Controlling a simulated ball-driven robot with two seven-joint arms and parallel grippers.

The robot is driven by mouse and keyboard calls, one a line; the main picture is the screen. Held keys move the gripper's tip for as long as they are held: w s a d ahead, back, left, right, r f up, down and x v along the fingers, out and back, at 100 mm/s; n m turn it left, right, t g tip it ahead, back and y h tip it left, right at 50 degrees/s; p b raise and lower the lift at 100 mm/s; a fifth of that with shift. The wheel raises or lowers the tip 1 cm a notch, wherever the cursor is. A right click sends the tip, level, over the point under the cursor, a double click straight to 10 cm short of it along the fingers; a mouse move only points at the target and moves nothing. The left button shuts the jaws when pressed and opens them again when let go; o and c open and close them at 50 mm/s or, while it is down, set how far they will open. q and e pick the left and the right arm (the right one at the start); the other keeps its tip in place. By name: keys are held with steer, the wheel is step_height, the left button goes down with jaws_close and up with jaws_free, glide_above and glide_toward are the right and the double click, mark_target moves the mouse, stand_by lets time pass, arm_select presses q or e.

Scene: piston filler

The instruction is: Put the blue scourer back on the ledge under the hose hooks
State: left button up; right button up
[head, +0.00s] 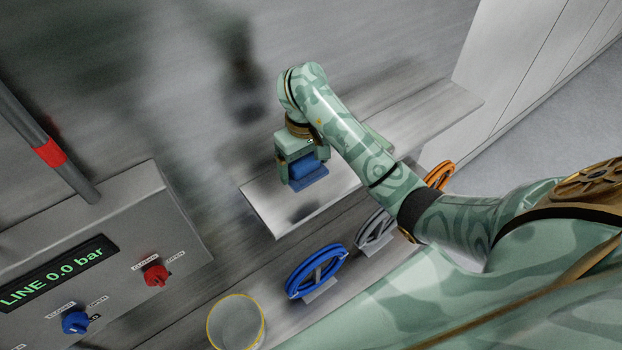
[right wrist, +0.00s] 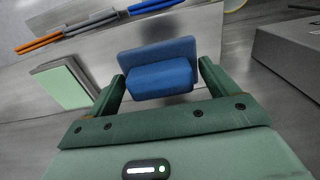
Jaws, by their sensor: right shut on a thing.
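The blue scourer (head: 309,168) is a blue block on a wider flat blue pad. My right gripper (head: 304,174) is shut on it, with a finger at either side of the block; the right wrist view also shows the scourer (right wrist: 160,75) between the fingers. It is over the left part of a bare metal ledge (head: 268,212), with a dark shadow below and left of it. I cannot tell whether it touches the ledge. Beside the ledge are a blue ring (head: 317,271), a grey ring (head: 374,232) and an orange ring (head: 440,175). My left gripper is not in view.
A control box (head: 150,215) with red and blue knobs stands at left. A yellow-rimmed clear container (head: 236,322) is at the bottom. The ledge's right part (head: 440,105) looks clear.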

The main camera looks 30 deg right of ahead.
mark_target(310, 165)
steer(key=d+f, duration=0.1)
steer(key=w+f+b, duration=0.1)
steer(key=f, duration=0.1)
steer(key=w+d+f+b, duration=0.1)
steer(key=shift+w+d+f, duration=0.15)
steer(key=shift+d+f, duration=0.15)
steer(key=shift+d, duration=0.05)
steer(key=shift+w+d+f, duration=0.15)
steer(key=shift+d+f, duration=0.15)
steer(key=shift+f, duration=0.05)
steer(key=f, duration=0.3)
steer(key=shift+w+d+f, duration=0.15)
steer(key=shift+w+f, duration=0.05)
steer(key=shift+f, duration=0.05)
steer(key=o, duration=0.7)
step_height(310, 165, up, 8)
steer(key=shift+p, duration=0.7)
step_height(310, 165, up, 3)
steer(key=shift+d+r+p, duration=0.1)
steer(key=shift+r+p, duration=0.05)
steer(key=shift+p, duration=0.85)
steer(key=shift+s+r+p, duration=0.1)
steer(key=shift+r+p, duration=0.25)
steer(key=shift+r, duration=0.1)
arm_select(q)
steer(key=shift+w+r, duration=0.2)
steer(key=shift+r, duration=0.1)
arm_select(e)
steer(key=shift+f, duration=0.1)
